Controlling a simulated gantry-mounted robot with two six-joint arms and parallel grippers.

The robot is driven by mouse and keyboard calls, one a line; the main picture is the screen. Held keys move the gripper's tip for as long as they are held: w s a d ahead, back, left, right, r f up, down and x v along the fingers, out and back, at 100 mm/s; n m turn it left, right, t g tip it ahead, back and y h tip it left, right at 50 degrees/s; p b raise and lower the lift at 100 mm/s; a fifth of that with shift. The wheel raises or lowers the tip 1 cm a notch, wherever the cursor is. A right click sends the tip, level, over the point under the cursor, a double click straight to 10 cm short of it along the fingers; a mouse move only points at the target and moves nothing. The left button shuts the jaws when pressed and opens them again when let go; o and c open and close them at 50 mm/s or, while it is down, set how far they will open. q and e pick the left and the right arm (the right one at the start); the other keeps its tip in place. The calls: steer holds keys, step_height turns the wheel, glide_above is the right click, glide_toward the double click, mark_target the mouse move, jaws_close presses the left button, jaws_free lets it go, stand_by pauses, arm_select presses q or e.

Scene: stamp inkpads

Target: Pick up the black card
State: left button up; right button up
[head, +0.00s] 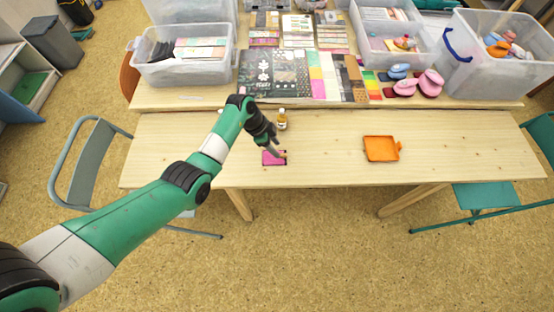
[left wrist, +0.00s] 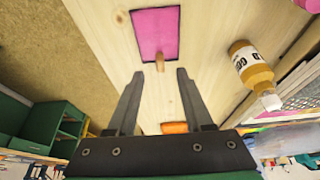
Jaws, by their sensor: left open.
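A pink rectangle with a thin black edge (head: 269,160) lies flat on the front table. It also shows at the top of the left wrist view (left wrist: 157,32). A separate, plain black card cannot be made out on the front table. My left gripper (head: 277,149) is above the pink rectangle's right side in the head view. In the left wrist view its fingers (left wrist: 158,98) are apart, with nothing held between them. A small wooden peg (left wrist: 160,62) shows at the rectangle's near edge, beyond the fingertips. My right gripper is not in view.
An orange tray (head: 381,149) lies to the right. Dark patterned sheets (head: 257,77), clear bins (head: 183,72) and pink stamps (head: 430,84) fill the back table. The front table's far right is clear.

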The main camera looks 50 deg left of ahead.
mark_target(282, 154)
arm_select(q)
steer(key=b+x, duration=0.4)
steer(key=shift+f, duration=0.25)
steer(key=shift+w+d+f, duration=0.2)
steer(key=shift+f, duration=0.1)
steer(key=shift+r, duration=0.1)
jaws_close()
